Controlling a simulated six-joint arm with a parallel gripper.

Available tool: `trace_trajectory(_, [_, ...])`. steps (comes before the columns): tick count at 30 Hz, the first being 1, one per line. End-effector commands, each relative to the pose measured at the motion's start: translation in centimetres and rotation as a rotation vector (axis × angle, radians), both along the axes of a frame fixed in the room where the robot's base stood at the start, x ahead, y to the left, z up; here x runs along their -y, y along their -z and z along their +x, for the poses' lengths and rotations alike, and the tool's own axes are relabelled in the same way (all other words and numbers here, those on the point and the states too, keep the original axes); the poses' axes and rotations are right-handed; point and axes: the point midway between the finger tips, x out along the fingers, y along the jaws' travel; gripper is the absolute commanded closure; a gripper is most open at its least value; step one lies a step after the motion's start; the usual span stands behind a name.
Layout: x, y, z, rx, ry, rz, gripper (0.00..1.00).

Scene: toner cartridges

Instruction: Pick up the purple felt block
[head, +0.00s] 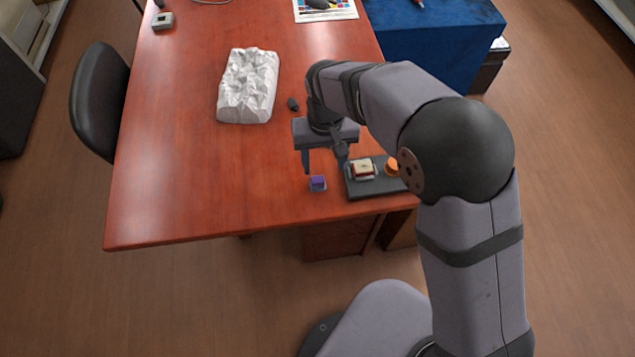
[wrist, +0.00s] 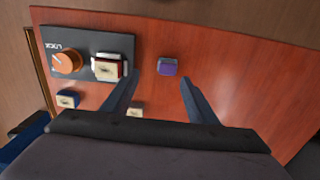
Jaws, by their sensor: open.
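The purple felt block (head: 318,182) is a small cube near the front edge of the red-brown table (head: 190,190). It sits just left of a dark tray. In the wrist view the purple block (wrist: 167,67) lies beyond the fingertips, roughly between their lines. My gripper (head: 323,168) points down and is open and empty. In the wrist view my gripper's two fingers (wrist: 160,78) are spread apart, with nothing between them.
The dark tray (head: 382,188) holds a cream block with a red edge (head: 362,169) and an orange knob (head: 393,167). A blue-edged block (wrist: 68,100) shows beside the tray. A crumpled white slab (head: 248,86) lies farther back.

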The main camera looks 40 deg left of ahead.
Motion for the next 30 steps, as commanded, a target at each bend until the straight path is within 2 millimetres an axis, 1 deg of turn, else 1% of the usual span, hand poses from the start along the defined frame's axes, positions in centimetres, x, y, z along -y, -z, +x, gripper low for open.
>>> trace_trajectory(1, [-0.5, 0.3, -0.4, -0.001, -0.011, -0.001, 0.47])
trace_trajectory(4, [-0.9, 0.3, -0.6, 0.001, -0.016, 0.001, 0.47])
trace_trajectory(8, [-0.8, 0.7, -0.6, -0.001, -0.015, -0.001, 0.47])
trace_trajectory(15, [-0.8, 2.4, -0.7, -0.001, -0.015, -0.001, 0.47])
trace_trajectory(21, [-0.8, 2.9, -0.8, -0.001, -0.015, -0.002, 0.47])
trace_trajectory(23, [-0.8, 3.3, -0.9, -0.001, -0.015, -0.002, 0.47])
trace_trajectory(30, [-0.9, 6.4, -1.3, -0.001, -0.015, -0.002, 0.47])
